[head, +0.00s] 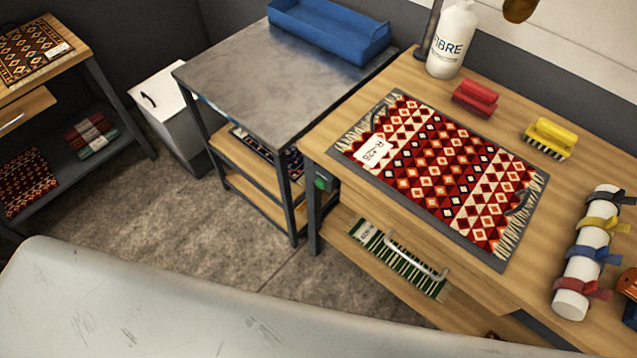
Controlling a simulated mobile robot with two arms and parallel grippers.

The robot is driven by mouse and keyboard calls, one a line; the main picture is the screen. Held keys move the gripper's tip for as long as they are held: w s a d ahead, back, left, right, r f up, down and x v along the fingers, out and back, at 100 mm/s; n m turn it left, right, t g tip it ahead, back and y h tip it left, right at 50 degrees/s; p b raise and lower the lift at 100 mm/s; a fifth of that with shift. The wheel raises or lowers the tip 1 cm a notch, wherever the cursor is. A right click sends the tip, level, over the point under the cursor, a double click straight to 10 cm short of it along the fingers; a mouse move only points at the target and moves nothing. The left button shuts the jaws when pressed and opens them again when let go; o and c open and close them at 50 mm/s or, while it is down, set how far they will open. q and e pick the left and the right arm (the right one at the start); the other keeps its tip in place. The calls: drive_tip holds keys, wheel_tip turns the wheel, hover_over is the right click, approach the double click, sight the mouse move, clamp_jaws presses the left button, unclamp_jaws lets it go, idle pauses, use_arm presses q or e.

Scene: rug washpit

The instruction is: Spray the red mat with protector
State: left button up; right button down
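The red mat (440,170) lies flat on a dark grey backing on the wooden bench at the right. It has a red, white and dark diamond pattern, fringed ends, and a white tag (374,152) near its left end. A white bottle (452,40) lettered "FIBRE" stands upright at the back of the bench, behind the mat; its top is cut off by the picture edge. I cannot tell whether it holds the protector. Neither of my grippers is in view.
A red brush (475,98) and a yellow brush (549,138) lie behind the mat. A white roll with coloured straps (587,255) lies to its right. A metal table (265,75) with a blue tray (330,30) adjoins on the left. A pale scratched surface (150,310) fills the foreground.

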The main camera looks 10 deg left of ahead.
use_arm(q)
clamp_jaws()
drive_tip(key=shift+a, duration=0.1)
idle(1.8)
